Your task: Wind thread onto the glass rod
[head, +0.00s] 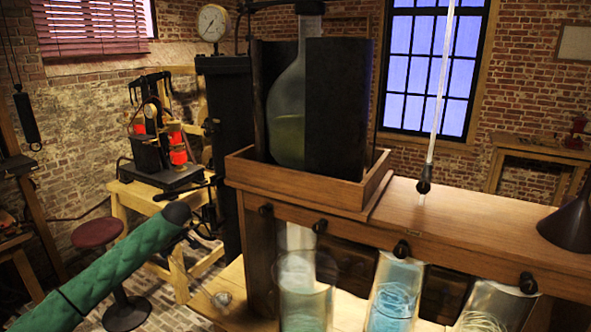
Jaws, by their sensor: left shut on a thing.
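A clear glass rod (440,95) stands nearly upright, leaning slightly, at the right of centre. Its lower end meets a dark knob (423,187) at the wooden bench top. Pale thread-like coils (392,306) lie in a tilted glass jar (386,268) below the bench's front edge. My left gripper (206,224), at the end of the green sleeved arm, is left of the bench and well apart from the rod. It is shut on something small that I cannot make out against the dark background. My right gripper is not in view.
A large flask (289,105) stands between dark panels in a wooden tray (290,188). More glass jars (305,290) are at the bench front. A dark funnel (570,222) stands at right. A wooden stand with red coils (177,147) and a round stool (97,232) are at left.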

